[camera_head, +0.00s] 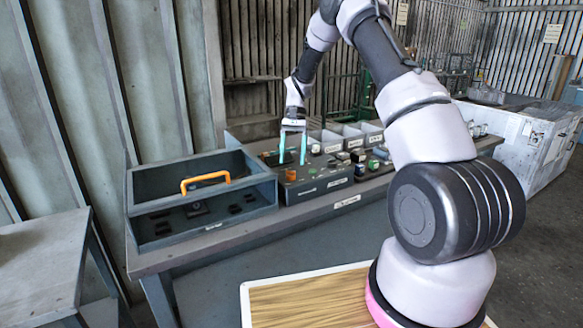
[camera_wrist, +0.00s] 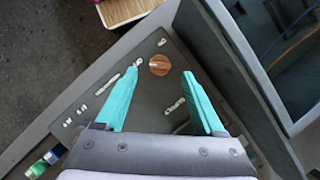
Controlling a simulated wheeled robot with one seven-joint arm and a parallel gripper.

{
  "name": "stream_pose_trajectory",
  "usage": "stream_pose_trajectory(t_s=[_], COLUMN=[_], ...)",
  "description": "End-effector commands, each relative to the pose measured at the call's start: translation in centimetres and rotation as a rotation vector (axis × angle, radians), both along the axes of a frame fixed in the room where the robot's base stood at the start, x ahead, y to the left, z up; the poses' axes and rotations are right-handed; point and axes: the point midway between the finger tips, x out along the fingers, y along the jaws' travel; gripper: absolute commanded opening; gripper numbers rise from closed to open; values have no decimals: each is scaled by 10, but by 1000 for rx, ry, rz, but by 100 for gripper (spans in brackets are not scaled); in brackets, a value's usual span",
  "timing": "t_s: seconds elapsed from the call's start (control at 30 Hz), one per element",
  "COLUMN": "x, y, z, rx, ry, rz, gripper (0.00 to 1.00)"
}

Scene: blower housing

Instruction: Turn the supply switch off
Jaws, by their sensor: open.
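A round orange knob, likely the supply switch (camera_head: 291,174), sits on the front left of a dark grey control box (camera_head: 325,187) on the workbench. In the wrist view the round copper-coloured knob (camera_wrist: 159,65) shows on the grey panel, with white markings around it that I cannot read. My gripper (camera_head: 292,163) points down over the left part of the box, its two teal fingers apart. In the wrist view my gripper (camera_wrist: 161,72) is open and empty, with the knob near the gap between its fingertips. I cannot tell the knob's setting or whether a finger touches it.
Several small coloured parts (camera_head: 375,163) lie to the right. A white crate (camera_head: 530,140) stands at the far right.

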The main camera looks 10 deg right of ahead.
Motion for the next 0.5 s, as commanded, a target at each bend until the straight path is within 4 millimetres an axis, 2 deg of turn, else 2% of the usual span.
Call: stream_pose_trajectory(t_s=[0.2, 0.33, 0.5], x=[15, 21, 23], y=[-7, -10, -11], z=[40, 54, 61], rx=[0, -1, 0], ry=[-4, -3, 0], rz=[-1, 1, 0], gripper=[71, 71, 71])
